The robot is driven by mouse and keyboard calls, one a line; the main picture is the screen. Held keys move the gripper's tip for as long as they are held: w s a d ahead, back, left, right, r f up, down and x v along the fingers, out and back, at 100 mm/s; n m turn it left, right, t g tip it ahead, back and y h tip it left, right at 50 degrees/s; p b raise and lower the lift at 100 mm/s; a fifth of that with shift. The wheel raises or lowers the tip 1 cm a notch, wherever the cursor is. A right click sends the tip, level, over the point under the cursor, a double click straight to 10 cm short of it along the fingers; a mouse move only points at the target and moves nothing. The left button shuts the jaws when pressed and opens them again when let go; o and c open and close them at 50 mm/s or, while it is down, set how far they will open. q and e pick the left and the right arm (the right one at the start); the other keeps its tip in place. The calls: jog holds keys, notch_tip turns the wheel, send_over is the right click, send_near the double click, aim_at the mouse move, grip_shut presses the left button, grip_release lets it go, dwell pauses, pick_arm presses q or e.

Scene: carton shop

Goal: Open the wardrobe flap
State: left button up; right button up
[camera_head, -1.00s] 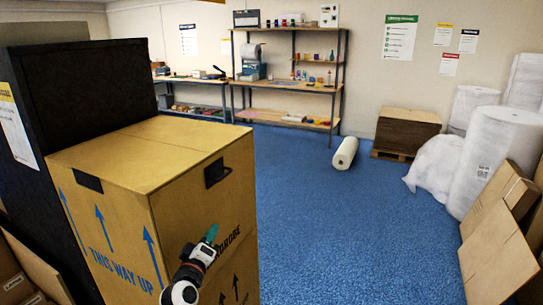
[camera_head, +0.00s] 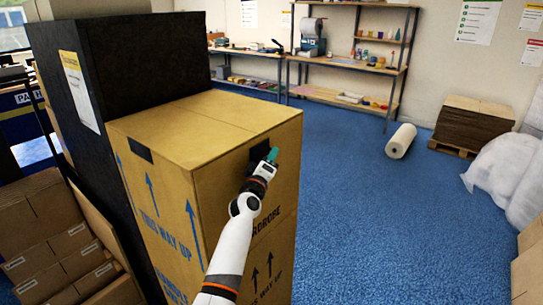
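The wardrobe carton (camera_head: 190,185) is a tall brown box at the left centre, upright, with blue arrows and "THIS WAY UP" on one face. Its top flaps (camera_head: 205,125) lie flat and closed, with a seam across them. A dark patch (camera_head: 142,153) sits at the top edge of the arrowed face.
A tall black cabinet (camera_head: 145,62) stands right behind the carton. Stacked brown boxes (camera_head: 50,225) fill the lower left. Blue floor (camera_head: 370,215) is clear to the right, with a white roll (camera_head: 401,141) and a cardboard stack (camera_head: 472,122) farther off. Shelving (camera_head: 345,72) lines the back wall.

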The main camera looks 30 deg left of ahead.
pick_arm(q)
jog(key=shift+w+a+r, duration=0.1)
jog(key=shift+w+a, duration=0.05)
jog(key=shift+w, duration=0.3)
grip_shut()
